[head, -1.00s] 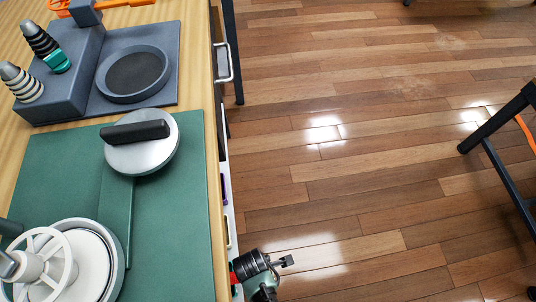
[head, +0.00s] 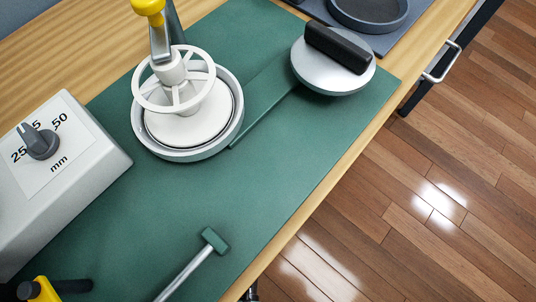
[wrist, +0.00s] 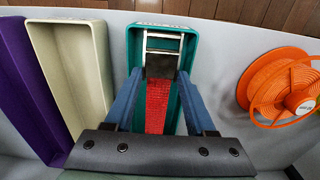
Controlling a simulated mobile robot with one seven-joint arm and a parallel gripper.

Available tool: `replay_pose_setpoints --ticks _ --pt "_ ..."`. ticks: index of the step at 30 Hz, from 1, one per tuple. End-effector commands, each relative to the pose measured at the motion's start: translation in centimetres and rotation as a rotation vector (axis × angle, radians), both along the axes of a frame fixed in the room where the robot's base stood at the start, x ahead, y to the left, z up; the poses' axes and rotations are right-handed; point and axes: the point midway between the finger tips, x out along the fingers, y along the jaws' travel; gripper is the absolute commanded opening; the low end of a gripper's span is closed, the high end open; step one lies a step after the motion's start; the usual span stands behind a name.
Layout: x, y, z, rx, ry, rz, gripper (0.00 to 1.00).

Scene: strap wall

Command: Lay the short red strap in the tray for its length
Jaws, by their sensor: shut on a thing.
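In the wrist view, my gripper (wrist: 160,74) reaches over the green tray with its two blue fingers, shut on the red strap (wrist: 158,108). The strap runs lengthwise between the fingers, and a metal buckle (wrist: 164,42) lies at its far end. The buckle appears inside the outline of the green tray (wrist: 190,30); I cannot tell whether the strap touches the tray floor. The near end of the strap and tray is hidden behind my gripper body. The strap and trays are not seen in the head view.
A cream tray (wrist: 75,70) and a purple tray (wrist: 22,90) stand left of the green one. An orange spool (wrist: 285,88) is at the right. In the head view, a dial box (head: 60,165), a round press (head: 188,120) and a green mat (head: 270,180) are on the bench.

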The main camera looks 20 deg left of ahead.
Motion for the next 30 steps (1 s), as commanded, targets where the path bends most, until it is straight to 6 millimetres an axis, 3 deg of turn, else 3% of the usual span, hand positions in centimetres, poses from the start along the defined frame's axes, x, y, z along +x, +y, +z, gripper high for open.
replay_pose_setpoints --ticks 4,18,30 --pt "0.8 1.8 -0.5 0.001 -0.003 0.004 0.0" --pt "0.7 1.7 -5.6 0.0 0.0 0.0 0.0" --pt "0.7 1.7 -6.4 0.001 -0.001 0.0 0.0"
